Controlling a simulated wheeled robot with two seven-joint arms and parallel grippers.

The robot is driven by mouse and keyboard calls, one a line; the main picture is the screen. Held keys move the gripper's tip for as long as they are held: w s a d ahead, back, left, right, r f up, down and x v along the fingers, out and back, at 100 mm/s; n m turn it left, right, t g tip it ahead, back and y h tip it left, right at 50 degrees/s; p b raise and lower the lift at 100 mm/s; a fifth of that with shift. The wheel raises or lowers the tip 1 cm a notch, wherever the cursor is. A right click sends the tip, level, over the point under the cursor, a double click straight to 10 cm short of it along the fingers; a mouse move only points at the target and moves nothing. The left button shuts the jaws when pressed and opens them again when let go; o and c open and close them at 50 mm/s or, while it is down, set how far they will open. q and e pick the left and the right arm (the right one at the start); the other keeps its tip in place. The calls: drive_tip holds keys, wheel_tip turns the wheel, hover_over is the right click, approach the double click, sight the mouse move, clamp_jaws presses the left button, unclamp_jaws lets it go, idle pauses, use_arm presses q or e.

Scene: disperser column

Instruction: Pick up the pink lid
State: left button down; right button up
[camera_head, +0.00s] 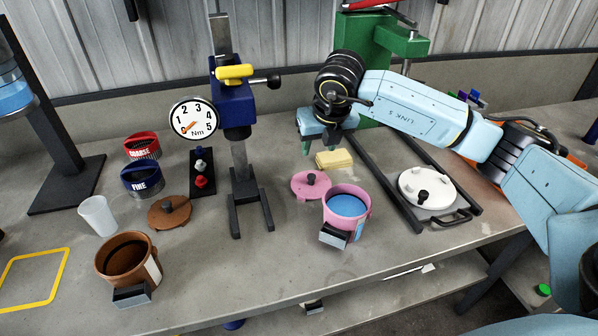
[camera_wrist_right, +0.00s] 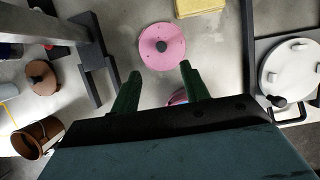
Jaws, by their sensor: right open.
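The pink lid (camera_head: 307,187), a round disc with a dark knob in its middle, lies flat on the bench behind the pink pot (camera_head: 337,212). It also shows in the right wrist view (camera_wrist_right: 162,47), ahead of the fingertips. The pink pot holds something blue and has a grey block handle; in the wrist view it is mostly hidden by my gripper. My right gripper (camera_head: 322,146) points down above the bench, behind the lid in the head view. Its two green fingers (camera_wrist_right: 160,70) are apart, with nothing between them. My left gripper is not in view.
A yellow sponge-like block (camera_head: 334,159) lies close behind the lid. The disperser stand (camera_head: 240,160) with a dark forked base is to the left. A white lid (camera_head: 427,187) sits on a railed frame to the right. A brown pot (camera_head: 127,258) and brown lid (camera_head: 169,212) are further left.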

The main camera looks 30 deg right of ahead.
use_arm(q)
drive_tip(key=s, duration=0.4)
use_arm(e)
approach(312, 176)
drive_tip(key=b+x, duration=0.1)
drive_tip(key=x, duration=0.2)
drive_tip(key=shift+w+f, duration=0.2)
drive_tip(key=shift+f, duration=0.05)
drive_tip(key=shift+b+x, duration=0.5)
drive_tip(key=shift+x, duration=2.2)
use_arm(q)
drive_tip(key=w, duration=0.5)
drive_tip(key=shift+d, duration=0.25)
use_arm(e)
drive_tip(key=shift+s, duration=0.1)
drive_tip(key=shift+c, duration=0.2)
clamp_jaws()
